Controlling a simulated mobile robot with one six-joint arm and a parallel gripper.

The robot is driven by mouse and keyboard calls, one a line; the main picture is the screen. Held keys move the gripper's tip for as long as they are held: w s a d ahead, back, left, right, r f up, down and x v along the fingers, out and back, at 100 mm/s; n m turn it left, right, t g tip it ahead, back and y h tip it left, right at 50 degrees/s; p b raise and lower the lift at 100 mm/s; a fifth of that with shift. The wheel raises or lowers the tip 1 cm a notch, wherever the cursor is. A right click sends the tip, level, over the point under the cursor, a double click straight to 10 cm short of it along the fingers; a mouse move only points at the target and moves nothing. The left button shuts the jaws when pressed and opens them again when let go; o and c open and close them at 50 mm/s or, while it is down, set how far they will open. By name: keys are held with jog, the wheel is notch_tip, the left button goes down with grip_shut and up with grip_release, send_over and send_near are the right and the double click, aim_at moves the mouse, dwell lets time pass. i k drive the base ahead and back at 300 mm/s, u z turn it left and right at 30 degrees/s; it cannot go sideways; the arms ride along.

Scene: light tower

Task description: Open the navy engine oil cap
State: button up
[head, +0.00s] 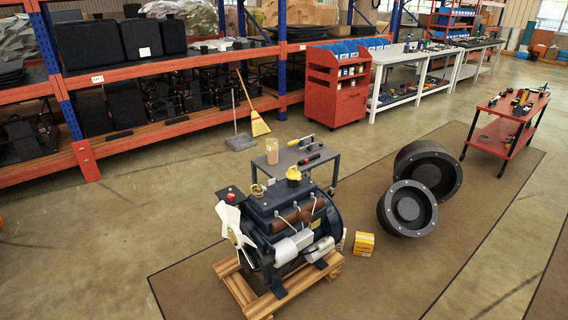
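The navy engine (325,222) stands on a wooden pallet (255,303) in the lower middle of the head view. A yellow cap (293,174) sits on top at its far side and looks closed, though it is small. A smaller yellowish ring-like part (257,190) is left of it on the engine top. I cannot tell for sure which one is the oil cap. A white fan (232,225) is on the engine's left end. My gripper is not in view.
A grey table (325,158) with tools and a tan container stands close behind the engine. Two large black wheel-like parts (408,208) and a yellow box (364,244) are to its right. A broom (258,124) leans near the red shelving. Brown mat (440,262) is clear at right.

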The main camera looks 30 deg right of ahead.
aim_at(293, 175)
jog(key=u, duration=0.5)
jog(key=i, duration=0.45)
jog(key=u, duration=0.2)
